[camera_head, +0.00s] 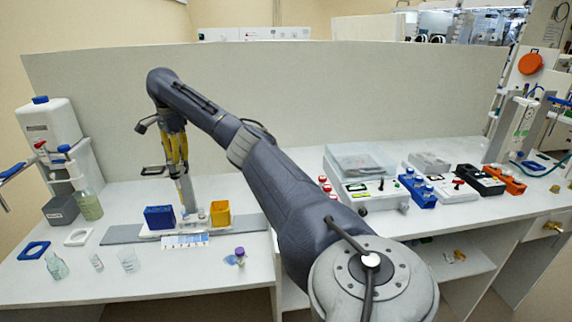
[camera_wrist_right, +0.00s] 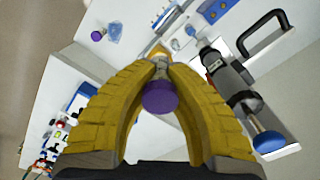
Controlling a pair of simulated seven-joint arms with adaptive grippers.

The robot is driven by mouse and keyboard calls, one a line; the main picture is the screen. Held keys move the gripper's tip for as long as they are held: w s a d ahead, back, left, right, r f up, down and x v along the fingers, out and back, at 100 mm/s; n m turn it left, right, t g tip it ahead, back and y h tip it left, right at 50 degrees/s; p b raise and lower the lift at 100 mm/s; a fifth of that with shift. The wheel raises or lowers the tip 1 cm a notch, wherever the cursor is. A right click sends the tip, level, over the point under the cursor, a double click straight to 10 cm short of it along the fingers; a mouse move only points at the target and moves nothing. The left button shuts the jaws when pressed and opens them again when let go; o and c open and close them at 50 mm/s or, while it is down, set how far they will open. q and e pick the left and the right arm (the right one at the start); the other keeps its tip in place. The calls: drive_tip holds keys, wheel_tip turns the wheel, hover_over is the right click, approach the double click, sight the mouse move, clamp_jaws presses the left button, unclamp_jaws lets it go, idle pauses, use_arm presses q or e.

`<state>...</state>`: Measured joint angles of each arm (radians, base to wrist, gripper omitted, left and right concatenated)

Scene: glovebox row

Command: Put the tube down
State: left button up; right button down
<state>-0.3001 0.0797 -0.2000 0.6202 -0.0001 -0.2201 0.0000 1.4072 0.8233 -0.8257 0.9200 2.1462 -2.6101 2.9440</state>
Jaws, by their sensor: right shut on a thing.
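My right gripper (camera_head: 180,174) points down over the left part of the bench, above the small rack. In the right wrist view, its yellow fingers (camera_wrist_right: 160,58) are shut on a tube (camera_wrist_right: 161,68) with a purple cap (camera_wrist_right: 160,97). The cap faces the camera, and the tube's lower end is hard to make out. In the head view I cannot clearly pick out the held tube between the fingers. Another purple-capped item (camera_head: 240,252) sits on the bench front, apart from the gripper; it also shows in the wrist view (camera_wrist_right: 97,36). My left gripper is not in view.
Below the gripper, a grey mat (camera_head: 120,235) carries a blue box (camera_head: 159,217), a yellow box (camera_head: 220,213) and a white rack. A grey upright device (camera_head: 187,193) stands close behind. Glassware (camera_head: 57,266) stands at front left. Instruments (camera_head: 365,190) fill the right bench.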

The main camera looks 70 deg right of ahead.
drive_tip(key=s+d+r, duration=0.4)
drive_tip(key=s+d, duration=0.6)
drive_tip(key=d, duration=0.3)
drive_tip(key=s+d+r, duration=0.5)
drive_tip(key=s+d, duration=0.5)
drive_tip(key=d, duration=0.3)
drive_tip(key=s+d+f+n, duration=0.3)
drive_tip(key=s+d+n, duration=0.1)
drive_tip(key=s, duration=0.2)
drive_tip(key=f, duration=1.9)
drive_tip(key=shift+a+f, duration=0.2)
drive_tip(key=shift+a, duration=0.05)
